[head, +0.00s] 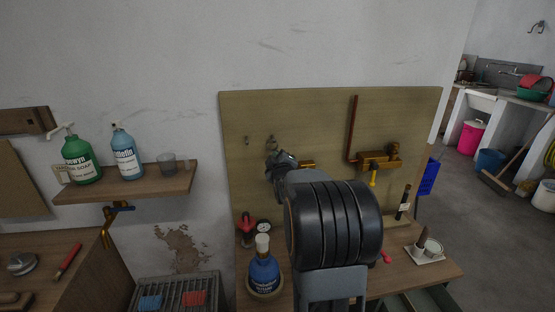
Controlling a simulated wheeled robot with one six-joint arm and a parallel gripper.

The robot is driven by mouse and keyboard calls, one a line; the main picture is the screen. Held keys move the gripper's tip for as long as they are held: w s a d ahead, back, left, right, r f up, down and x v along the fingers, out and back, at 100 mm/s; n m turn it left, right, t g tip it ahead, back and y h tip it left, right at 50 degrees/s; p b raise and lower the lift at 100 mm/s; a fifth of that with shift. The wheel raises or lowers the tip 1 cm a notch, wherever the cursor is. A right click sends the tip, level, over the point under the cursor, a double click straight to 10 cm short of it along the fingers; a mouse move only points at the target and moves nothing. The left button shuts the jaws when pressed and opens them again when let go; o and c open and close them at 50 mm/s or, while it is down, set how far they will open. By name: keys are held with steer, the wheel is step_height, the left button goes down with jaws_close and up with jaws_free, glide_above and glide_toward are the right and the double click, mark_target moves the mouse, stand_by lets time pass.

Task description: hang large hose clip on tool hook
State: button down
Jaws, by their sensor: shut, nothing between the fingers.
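My gripper (281,159) is in front of the wooden board on the wall, seen small beyond my dark arm. It is shut and holds nothing that shows. Just above it on the board is a small metal hook-like fitting (271,140), partly hidden by the gripper. A second small metal fitting (247,140) is to its left. I cannot tell for sure which is the tool hook, or whether a hose clip hangs there. No large hose clip can be made out clearly. My arm hides part of the board and bench.
The bench (428,270) below the board carries a blue bottle (263,275), a red tool (246,229) and a tray (426,251). A brass fitting (380,160) sits on the board at right. A shelf (130,187) with a green bottle (80,160) is at left.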

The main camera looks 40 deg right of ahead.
steer(key=shift+w+d+b, duration=0.25)
steer(key=shift+w+b, duration=0.1)
steer(key=shift+w, duration=0.25)
steer(key=b+v, duration=0.4)
steer(key=v, duration=1.2)
steer(key=shift+s+b, duration=0.3)
steer(key=shift+a, duration=0.15)
